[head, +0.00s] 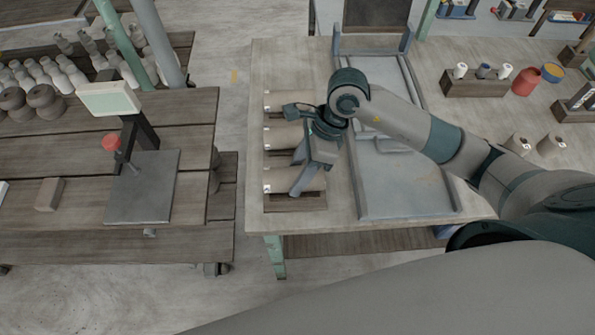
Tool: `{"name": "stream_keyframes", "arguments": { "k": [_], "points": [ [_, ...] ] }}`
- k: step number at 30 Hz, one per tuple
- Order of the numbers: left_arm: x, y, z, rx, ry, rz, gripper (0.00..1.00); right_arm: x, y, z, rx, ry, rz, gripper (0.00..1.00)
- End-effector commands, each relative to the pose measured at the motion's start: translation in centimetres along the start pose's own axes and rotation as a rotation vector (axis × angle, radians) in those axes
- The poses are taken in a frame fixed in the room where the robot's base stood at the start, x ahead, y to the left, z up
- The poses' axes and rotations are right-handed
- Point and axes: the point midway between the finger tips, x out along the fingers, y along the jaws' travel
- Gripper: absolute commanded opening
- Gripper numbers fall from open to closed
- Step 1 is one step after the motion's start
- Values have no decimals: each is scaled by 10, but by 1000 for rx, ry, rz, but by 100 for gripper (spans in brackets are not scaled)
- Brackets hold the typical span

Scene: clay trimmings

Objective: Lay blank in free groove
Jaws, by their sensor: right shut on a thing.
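A wooden grooved rack (300,204) lies on the left part of the pale workbench. Tan clay blanks lie across it: a back one (280,100), a middle one (282,137) and a front one (279,181), each with a small white mark at its left end. My right gripper (301,178) reaches down over the front part of the rack. It is shut on the front blank, whose right part is partly hidden by the fingers. I cannot tell whether this blank rests in its groove or is just above it. My left gripper is out of view.
A grey slab tray (400,190) with raised edges lies right of the rack. Farther right stand a wooden holder (478,88) with spools and a red cup (525,81). A slatted table (60,155) with a screen stand (108,98) is at left, across a floor gap.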

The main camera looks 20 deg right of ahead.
Motion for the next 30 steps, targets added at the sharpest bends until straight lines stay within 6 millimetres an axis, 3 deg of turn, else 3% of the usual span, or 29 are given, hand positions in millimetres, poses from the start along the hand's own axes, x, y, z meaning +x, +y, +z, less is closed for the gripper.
{"name": "stream_keyframes", "arguments": {
  "k": [30],
  "points": [
    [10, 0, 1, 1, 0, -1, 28, 10, 0, -5, 3, 5, 7, 5]
  ]
}}
